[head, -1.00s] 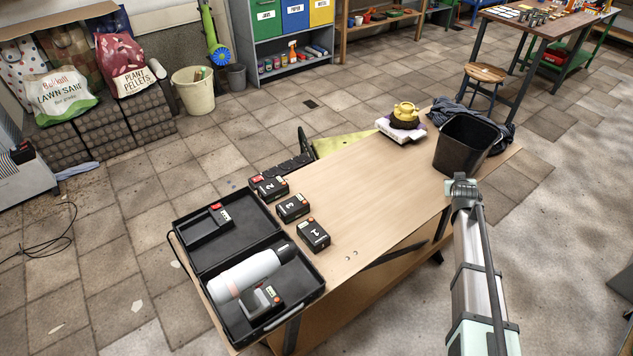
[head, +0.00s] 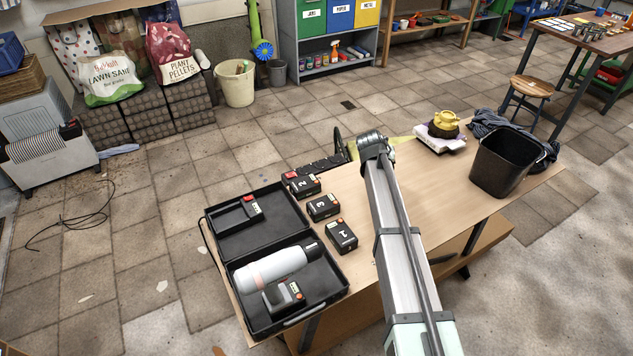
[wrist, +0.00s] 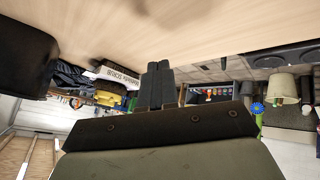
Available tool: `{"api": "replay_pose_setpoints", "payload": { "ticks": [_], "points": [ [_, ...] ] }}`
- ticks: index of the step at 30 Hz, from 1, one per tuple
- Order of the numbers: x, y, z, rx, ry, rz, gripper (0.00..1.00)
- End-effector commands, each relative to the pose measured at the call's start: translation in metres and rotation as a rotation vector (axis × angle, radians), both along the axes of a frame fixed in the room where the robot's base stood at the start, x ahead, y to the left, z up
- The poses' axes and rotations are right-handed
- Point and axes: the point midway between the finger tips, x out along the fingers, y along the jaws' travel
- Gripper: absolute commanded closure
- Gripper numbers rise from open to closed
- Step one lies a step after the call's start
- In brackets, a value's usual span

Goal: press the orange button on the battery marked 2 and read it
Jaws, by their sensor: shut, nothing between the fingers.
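The battery marked 2 (head: 306,187) is a black block on the bench, farthest back in a short row of batteries. Red-orange shows at its back left edge; I cannot make out the button clearly. The battery marked 3 (head: 323,208) and the one marked 1 (head: 342,237) lie nearer, apart from it. My gripper shows in the wrist view (wrist: 158,70) as two dark fingers pressed together, with nothing between them. In the head view my arm reaches over the bench, its end to the right of battery 2; the fingers are hidden there. No battery shows in the wrist view.
A black bin (head: 503,163) and a yellow object (head: 446,118) on a white box stand at the right. The bench top (head: 446,192) between is clear.

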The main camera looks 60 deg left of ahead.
Motion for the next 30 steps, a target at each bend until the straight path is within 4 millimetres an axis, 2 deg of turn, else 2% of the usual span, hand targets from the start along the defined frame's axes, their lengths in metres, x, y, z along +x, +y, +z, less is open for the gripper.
{"api": "replay_pose_setpoints", "payload": {
  "ticks": [1, 7, 12, 16, 21, 30],
  "points": [
    [-0.018, 0.013, 0.007, -0.012, 0.001, 0.001, 1.0],
    [-0.086, 0.045, 0.029, -0.071, 0.0, -0.02, 1.0],
    [-0.14, 0.065, 0.047, -0.113, -0.008, -0.045, 1.0],
    [-0.173, 0.074, 0.06, -0.135, -0.017, -0.061, 1.0],
    [-0.199, 0.08, 0.07, -0.152, -0.026, -0.078, 1.0],
    [-0.207, 0.081, 0.073, -0.158, -0.029, -0.084, 1.0]
  ]
}}
